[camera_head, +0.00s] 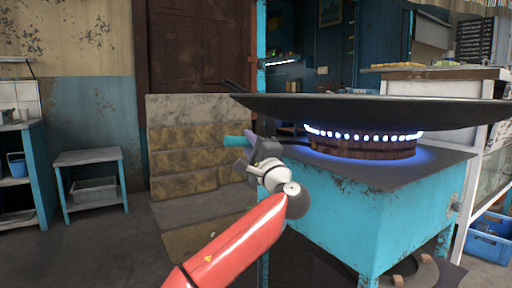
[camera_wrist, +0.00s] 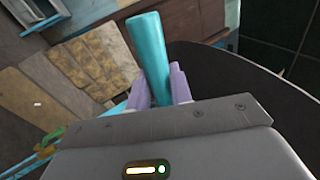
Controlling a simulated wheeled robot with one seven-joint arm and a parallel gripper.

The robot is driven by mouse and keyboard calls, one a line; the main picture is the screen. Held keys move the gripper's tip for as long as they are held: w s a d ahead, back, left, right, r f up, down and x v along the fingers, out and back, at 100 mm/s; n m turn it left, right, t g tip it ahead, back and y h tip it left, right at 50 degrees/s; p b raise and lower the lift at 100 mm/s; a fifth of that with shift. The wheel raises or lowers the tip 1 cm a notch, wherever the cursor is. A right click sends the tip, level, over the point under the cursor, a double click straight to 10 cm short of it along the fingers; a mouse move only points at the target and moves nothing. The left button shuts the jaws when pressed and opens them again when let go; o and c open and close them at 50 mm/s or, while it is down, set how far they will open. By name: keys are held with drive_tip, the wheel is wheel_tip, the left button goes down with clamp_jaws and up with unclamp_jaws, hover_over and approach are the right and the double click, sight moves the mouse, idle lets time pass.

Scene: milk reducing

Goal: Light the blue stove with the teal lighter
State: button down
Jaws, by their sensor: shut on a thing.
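The blue stove (camera_head: 400,208) stands at the right, with a round brown burner (camera_head: 362,147) on top. A ring of blue-white flames (camera_head: 365,135) burns around the burner, under a wide dark wok (camera_head: 375,110). My gripper (camera_head: 249,142) is at the stove's left side, near the burner's height. It is shut on the teal lighter (camera_head: 233,141), whose teal end sticks out to the left. In the wrist view the lighter (camera_wrist: 151,60) sits between the purple fingers (camera_wrist: 178,84). A thin dark part near the gripper points toward the burner; I cannot tell whether it touches it.
The wok's rim overhangs the stove close above my gripper. Steps (camera_head: 195,150) rise behind it. A small teal table (camera_head: 92,157) stands at the left, and a blue crate (camera_head: 488,238) sits at the lower right. The floor at left is clear.

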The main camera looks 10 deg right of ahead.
drive_tip(key=s+a, duration=0.3)
drive_tip(key=a, duration=0.7)
drive_tip(key=s+a, duration=0.3)
drive_tip(key=a, duration=0.8)
drive_tip(key=shift+s+b, duration=0.4)
drive_tip(key=shift+b, duration=0.05)
idle(0.4)
